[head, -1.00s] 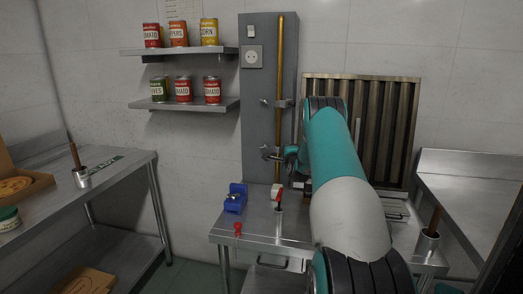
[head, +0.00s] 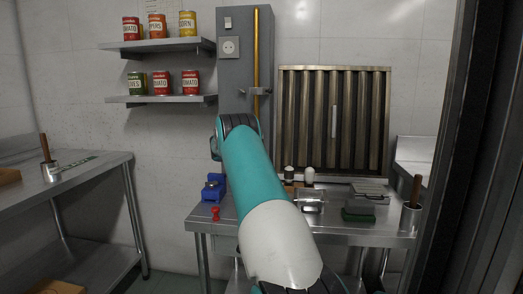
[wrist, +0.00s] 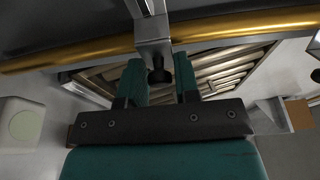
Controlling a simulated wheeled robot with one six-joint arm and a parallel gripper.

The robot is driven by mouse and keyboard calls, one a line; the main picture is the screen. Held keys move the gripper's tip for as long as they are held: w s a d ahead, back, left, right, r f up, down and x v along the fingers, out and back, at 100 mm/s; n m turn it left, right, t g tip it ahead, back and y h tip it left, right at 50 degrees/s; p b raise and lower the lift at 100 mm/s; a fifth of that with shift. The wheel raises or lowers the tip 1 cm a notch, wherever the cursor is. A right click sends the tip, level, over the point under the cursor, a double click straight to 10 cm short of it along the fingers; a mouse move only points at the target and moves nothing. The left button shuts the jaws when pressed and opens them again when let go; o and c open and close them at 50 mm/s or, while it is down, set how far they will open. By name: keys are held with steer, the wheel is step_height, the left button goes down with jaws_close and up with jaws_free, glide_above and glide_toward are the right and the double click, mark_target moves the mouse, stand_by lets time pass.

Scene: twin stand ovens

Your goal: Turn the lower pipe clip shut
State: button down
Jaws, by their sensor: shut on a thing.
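The golden pipe (head: 256,50) runs upright on the grey panel, and crosses the top of the wrist view (wrist: 70,60). The upper pipe clip (head: 259,91) shows in the head view. The lower pipe clip is hidden there behind my arm. In the wrist view a grey metal clip (wrist: 154,32) lies across the pipe, with a dark round knob (wrist: 159,76) at its near end. My gripper (wrist: 160,68) is shut on this clip at the knob, one teal finger on each side. The head view hides my gripper. I cannot tell how far the clip is turned.
A steel table (head: 335,226) stands below the panel, holding a blue holder (head: 213,188), a red knob-like piece (head: 215,213) and a green-grey block (head: 358,211). A ribbed metal filter (head: 333,120) leans at the back. Two can shelves (head: 160,99) are left. A dark frame edge (head: 455,150) is right.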

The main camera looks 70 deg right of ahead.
steer(key=shift+w+r, duration=0.2)
steer(key=shift+w, duration=0.2)
steer(key=c, duration=1)
jaws_free()
steer(key=shift+f, duration=0.1)
steer(key=shift+s, duration=0.1)
steer(key=shift+a+f+g, duration=0.1)
steer(key=shift+g, duration=0.3)
steer(key=a+b, duration=0.4)
steer(key=a, duration=1.3)
steer(key=shift+a, duration=0.15)
